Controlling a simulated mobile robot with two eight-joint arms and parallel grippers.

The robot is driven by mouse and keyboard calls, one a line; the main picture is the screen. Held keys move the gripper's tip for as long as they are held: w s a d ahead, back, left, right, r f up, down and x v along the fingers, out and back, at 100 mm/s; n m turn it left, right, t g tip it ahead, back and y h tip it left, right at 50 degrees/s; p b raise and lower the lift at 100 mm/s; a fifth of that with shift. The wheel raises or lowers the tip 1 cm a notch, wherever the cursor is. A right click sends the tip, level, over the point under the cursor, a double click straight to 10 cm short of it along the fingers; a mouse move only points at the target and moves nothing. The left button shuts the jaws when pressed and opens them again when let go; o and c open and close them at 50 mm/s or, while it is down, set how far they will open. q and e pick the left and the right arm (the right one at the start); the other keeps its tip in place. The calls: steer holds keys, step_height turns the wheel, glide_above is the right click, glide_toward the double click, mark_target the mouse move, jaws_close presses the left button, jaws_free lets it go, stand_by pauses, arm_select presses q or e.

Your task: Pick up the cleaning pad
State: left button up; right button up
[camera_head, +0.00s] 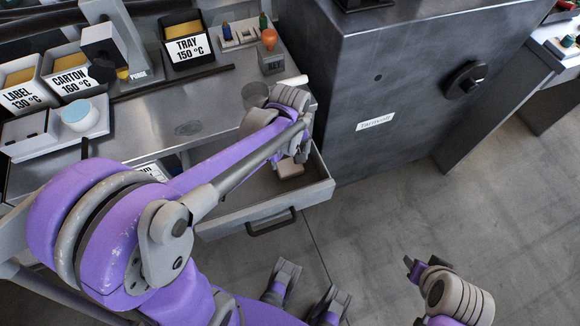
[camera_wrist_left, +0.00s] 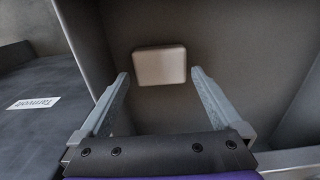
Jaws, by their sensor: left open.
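The cleaning pad appears to be the small pale beige block (camera_head: 290,170) lying in the open drawer (camera_head: 265,217). In the left wrist view the pad (camera_wrist_left: 160,65) lies flat on the drawer floor, its long side across the picture. My left gripper (camera_head: 298,150) reaches down into the drawer, partly hidden by its own wrist. In the left wrist view the left gripper (camera_wrist_left: 160,78) is open and empty, its two fingers on either side of the pad's near end, apart from it.
A grey metal cabinet (camera_head: 400,85) stands just right of the drawer. The worktop (camera_head: 150,125) above holds a labelled tray bin (camera_head: 187,50), a carton bin (camera_head: 75,80) and a label bin (camera_head: 25,88). The floor at right is clear.

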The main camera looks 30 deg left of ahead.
mark_target(289, 165)
arm_select(q)
step_height(289, 165, down, 4)
steer(key=shift+r+b, duration=0.1)
steer(key=shift+b, duration=0.2)
steer(key=c, duration=1)
step_height(289, 165, up, 10)
steer(key=p, duration=0.2)
